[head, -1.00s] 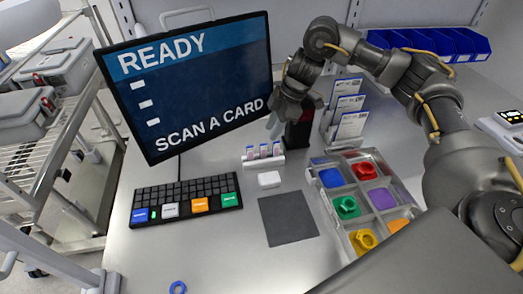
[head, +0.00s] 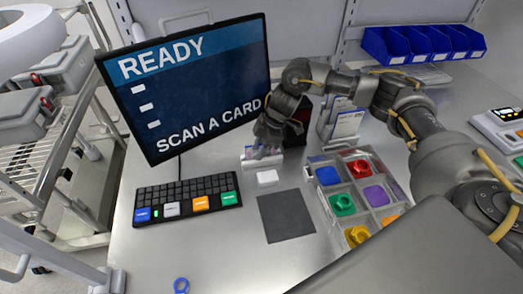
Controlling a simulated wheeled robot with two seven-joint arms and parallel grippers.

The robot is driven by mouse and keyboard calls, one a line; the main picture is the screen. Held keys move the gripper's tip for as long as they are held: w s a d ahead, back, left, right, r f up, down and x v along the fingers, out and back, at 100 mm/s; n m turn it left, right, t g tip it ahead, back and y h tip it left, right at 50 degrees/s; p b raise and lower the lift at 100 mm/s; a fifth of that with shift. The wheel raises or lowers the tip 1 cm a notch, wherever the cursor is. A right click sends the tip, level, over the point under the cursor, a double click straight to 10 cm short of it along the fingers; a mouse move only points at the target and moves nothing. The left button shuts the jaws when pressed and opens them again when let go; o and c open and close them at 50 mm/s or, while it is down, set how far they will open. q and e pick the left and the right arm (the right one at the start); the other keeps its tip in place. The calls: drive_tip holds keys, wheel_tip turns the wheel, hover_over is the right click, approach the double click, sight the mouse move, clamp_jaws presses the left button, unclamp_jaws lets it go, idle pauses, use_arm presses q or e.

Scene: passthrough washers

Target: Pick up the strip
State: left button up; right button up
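A white strip (head: 247,162) with several small tubes in it stands on the table just behind a small white block (head: 267,178). My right gripper (head: 264,151) reaches down over the strip from behind and hides most of it. Its fingers are small and overlap the strip, so I cannot tell whether they are open or shut, or whether they touch it. The strip appears to stand on the table. My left gripper is not in view.
A monitor (head: 190,85) and a keyboard (head: 183,198) stand at left. A sorting tray (head: 331,222) with coloured parts is at right, a card rack (head: 342,122) behind it. A flat dark mat (head: 286,216) lies in front. A blue ring (head: 181,285) lies near the front edge.

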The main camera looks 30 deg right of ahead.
drive_tip(key=shift+c, duration=0.3)
clamp_jaws()
drive_tip(key=shift+r, duration=0.15)
drive_tip(key=shift+r+b, duration=0.25)
drive_tip(key=shift+b, duration=0.15)
wheel_tip(320, 180, up, 2)
drive_tip(key=shift+r+b, duration=0.1)
drive_tip(key=shift+b, duration=0.6)
drive_tip(key=s+d+r+b, duration=0.2)
drive_tip(key=s+d+r, duration=0.1)
drive_tip(key=s+r, duration=0.7)
drive_tip(key=s, duration=0.3)
drive_tip(key=shift+s, duration=0.35)
